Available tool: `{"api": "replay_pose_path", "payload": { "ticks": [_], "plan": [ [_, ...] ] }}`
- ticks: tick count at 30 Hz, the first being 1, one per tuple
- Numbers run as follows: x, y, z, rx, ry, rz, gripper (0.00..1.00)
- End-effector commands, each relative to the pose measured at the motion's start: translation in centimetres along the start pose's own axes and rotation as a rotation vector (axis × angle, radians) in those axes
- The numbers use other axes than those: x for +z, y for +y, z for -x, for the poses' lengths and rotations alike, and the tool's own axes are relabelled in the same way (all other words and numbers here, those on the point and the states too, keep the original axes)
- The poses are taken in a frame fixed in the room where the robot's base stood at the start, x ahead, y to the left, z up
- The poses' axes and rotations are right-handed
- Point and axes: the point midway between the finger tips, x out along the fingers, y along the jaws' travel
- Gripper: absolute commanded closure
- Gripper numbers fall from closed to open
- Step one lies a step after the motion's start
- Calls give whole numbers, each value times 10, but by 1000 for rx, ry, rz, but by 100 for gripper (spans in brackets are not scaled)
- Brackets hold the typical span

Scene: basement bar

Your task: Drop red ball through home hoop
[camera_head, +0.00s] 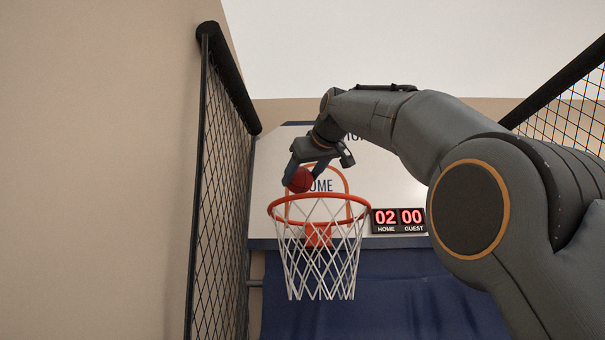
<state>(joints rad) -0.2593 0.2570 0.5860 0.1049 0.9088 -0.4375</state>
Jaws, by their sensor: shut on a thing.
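The red ball (300,180) is small and dark-seamed. My gripper (303,172) is shut on it and points downward, with a finger at each side of the ball. The home hoop (318,200) has an orange-red rim and a white net, and is fixed to a white backboard (390,188) marked "HOME". In the picture the ball shows just above the rim, left of its middle. How far it is from the rim in depth I cannot tell. Part of the "HOME" lettering is hidden behind the ball and gripper.
A scoreboard (398,220) right of the hoop reads 02 home, 00 guest. Black netting on a padded frame (222,170) stands at the left, and another net (572,115) at the upper right. Dark blue cloth (390,295) hangs below the backboard. My arm covers much of the right side.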

Motion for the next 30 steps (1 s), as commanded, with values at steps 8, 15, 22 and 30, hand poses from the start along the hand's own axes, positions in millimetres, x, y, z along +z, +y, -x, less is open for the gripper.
{"api": "replay_pose_path", "payload": {
  "ticks": [8,15,22,30],
  "plan": [
    [0,0,0,0,0,0,17],
    [0,0,2,0,0,0,17],
    [1,0,30,2,3,0,17],
    [1,0,68,1,1,0,17]
  ]
}}
